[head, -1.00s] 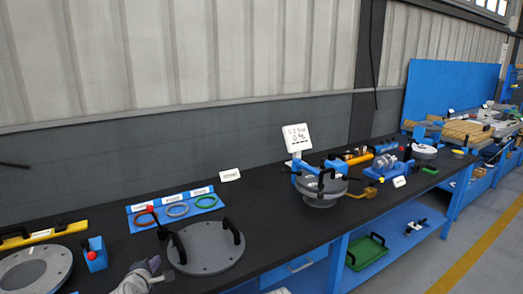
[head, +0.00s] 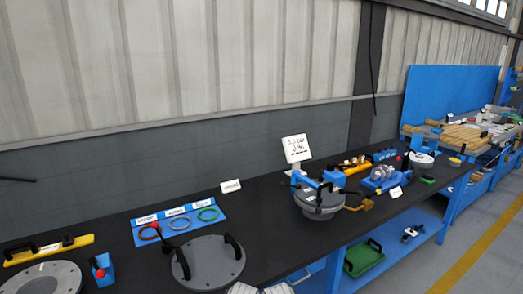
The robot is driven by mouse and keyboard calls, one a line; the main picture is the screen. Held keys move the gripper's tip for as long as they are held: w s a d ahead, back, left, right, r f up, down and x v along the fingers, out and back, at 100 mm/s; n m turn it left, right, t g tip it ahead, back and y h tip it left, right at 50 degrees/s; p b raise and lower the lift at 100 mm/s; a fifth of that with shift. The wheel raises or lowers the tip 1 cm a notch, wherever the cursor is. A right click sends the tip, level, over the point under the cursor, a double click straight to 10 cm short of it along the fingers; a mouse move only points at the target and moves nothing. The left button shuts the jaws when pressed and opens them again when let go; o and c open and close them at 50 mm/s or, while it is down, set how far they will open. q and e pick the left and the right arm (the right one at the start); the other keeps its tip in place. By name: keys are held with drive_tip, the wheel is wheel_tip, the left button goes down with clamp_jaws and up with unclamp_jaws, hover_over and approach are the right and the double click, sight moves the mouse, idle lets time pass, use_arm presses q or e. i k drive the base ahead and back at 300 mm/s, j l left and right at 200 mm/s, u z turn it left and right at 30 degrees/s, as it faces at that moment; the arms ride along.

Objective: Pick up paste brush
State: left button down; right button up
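I cannot make out a paste brush for certain. A small blue holder (head: 105,272) with a red-topped item (head: 98,273) stands at the lower left of the black bench, but I cannot tell if that item is the brush. Neither gripper shows clearly. A pale piece at the bottom edge, right of the round grey flanged plate, may be part of my arm; no fingers are visible on it.
The round grey plate (head: 208,262) with black handles lies near the front edge. A blue tray (head: 183,238) with coloured rings is behind it. A grey flanged shell (head: 319,206) stands farther right. Bare black bench (head: 262,222) lies between them.

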sight(463, 149)
drive_tip(key=i+l+z, duration=0.25)
drive_tip(key=i+l, duration=0.4)
drive_tip(key=l, duration=0.45)
drive_tip(key=i+l+z, duration=0.25)
drive_tip(key=i+l, duration=0.5)
drive_tip(key=l, duration=0.25)
drive_tip(key=i+l+z, duration=0.25)
drive_tip(key=i+l, duration=0.55)
drive_tip(key=i+l+z, duration=0.2)
drive_tip(key=i+l, duration=0.45)
drive_tip(key=i, duration=0.3)
drive_tip(key=u, duration=3.25)
drive_tip(key=z, duration=0.25)
